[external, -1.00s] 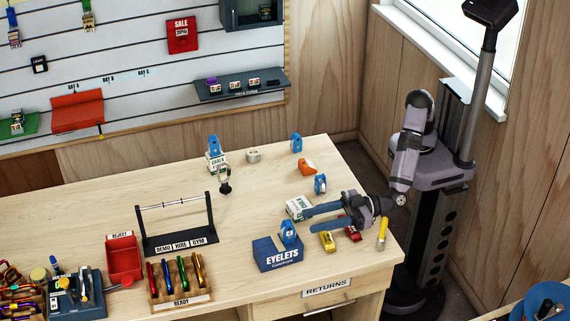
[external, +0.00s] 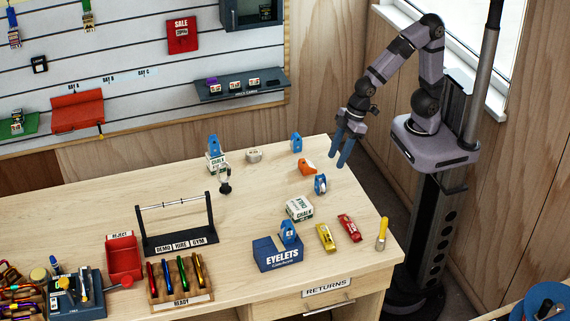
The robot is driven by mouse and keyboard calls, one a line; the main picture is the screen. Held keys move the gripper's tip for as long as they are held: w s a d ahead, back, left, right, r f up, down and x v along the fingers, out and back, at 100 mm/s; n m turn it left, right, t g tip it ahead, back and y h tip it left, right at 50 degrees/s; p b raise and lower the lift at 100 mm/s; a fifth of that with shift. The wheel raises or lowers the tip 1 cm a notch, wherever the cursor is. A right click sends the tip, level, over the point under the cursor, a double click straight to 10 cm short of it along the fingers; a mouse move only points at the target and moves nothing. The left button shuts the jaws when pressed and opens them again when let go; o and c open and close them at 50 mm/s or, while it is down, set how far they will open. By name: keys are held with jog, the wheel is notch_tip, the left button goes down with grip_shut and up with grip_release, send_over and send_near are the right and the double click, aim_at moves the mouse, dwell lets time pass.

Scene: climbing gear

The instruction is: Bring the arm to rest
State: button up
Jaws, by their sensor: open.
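My gripper (external: 345,160) hangs in the air at the back right, near the far right edge of the workbench (external: 250,205). Its two blue fingers point downward and are apart, with nothing visible between them. My arm is raised and bent at the elbow, rising from its mount on the dark column at the right. The gripper is clear of the bench items; the closest in the picture are an orange piece (external: 308,167) and a blue piece (external: 320,184).
A blue EYELETS box (external: 268,256) holding a blue piece, a chalk box (external: 299,208), a yellow item (external: 326,238), a red item (external: 349,228) and a yellow-handled tool (external: 382,234) occupy the bench's right part. The wall and window lie close behind my arm.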

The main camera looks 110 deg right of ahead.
jog(key=s+d+f+g+b, duration=0.1)
jog(key=s+d+f+g, duration=0.1)
jog(key=s, duration=0.4)
jog(key=s+d+f+g+b, duration=0.1)
jog(key=s+d+f+g, duration=0.1)
jog(key=s+f, duration=0.3)
jog(key=shift+s+m+h, duration=0.3)
jog(key=shift+s+h, duration=0.1)
jog(key=shift+s, duration=0.5)
